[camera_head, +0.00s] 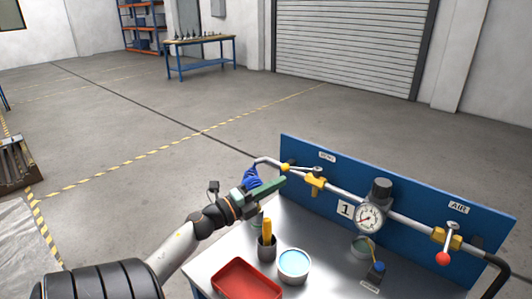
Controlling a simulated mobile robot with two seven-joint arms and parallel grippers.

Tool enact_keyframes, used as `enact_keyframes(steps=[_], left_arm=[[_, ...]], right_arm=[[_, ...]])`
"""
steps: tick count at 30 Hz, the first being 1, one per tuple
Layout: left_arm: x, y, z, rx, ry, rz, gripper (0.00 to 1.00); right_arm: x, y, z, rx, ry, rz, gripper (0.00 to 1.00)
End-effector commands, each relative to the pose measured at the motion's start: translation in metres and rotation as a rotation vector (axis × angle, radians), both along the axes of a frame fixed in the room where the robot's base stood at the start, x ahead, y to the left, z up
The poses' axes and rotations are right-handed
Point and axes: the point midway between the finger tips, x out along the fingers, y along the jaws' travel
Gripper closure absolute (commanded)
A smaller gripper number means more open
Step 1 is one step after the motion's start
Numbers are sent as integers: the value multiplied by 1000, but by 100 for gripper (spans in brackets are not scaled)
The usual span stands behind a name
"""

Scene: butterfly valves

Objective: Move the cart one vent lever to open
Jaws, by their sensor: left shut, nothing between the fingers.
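The cart marked 1 (345,208) has a blue back panel (350,181) carrying a metal pipe. A yellow valve (316,184) sits on the pipe below a small label at the left, whose text is too small to read surely. A thin lever (305,170) appears to run along the pipe there, beside a yellow piece. My left gripper (281,183) is shut and empty, with its green fingers just left of the valve. I cannot tell whether it touches the lever. My right gripper is not in view.
On the cart are a gauge (369,218), a red-knobbed valve (443,257) under the AIR label, a red tray (246,281), a cup (294,265) and a dark holder (267,247). A blue workbench (200,55) stands far back. The floor between is clear.

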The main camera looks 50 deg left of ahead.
Motion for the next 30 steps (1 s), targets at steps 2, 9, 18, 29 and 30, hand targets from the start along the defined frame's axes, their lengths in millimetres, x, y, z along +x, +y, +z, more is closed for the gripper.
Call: enact_keyframes(steps=[2,9,18,29,30], left_arm=[[14,-1,4,1,-2,0,100],[36,-3,6,0,0,1,100],[40,-3,5,-1,1,1,100],[41,0,5,0,1,1,100],[41,0,5,0,1,1,100]], right_arm=[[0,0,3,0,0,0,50],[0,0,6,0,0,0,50],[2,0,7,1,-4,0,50],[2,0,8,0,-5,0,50],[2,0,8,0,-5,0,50]])
